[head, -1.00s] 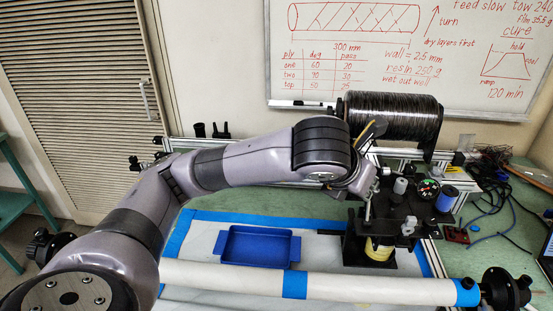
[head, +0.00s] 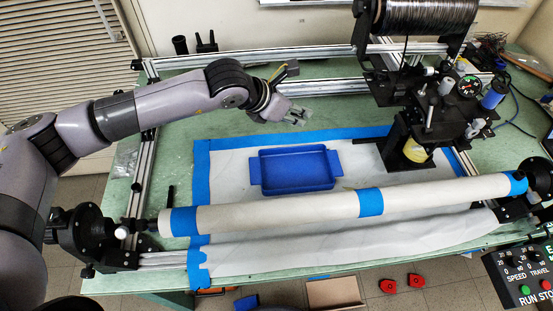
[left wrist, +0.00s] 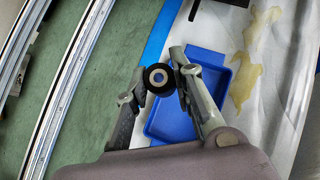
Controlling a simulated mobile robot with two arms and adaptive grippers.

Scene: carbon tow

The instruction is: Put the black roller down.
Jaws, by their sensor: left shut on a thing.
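My left gripper (head: 297,117) is above the green table, just behind the blue tray (head: 300,187). In the left wrist view the gripper (left wrist: 158,80) is shut on the black roller (left wrist: 153,89), a small dark cylinder with a pale ring and a hole at its end. The roller sits between the fingertips. The blue tray (left wrist: 165,128) lies below and to the right of the roller there. In the head view the roller is too small to make out. The tray looks empty. My right gripper is not in view.
A long white tube (head: 300,208) with blue tape spans the front of the table. A black carriage (head: 400,135) with a yellow cup (head: 416,150) stands right of the tray, under a dark spool (head: 425,17).

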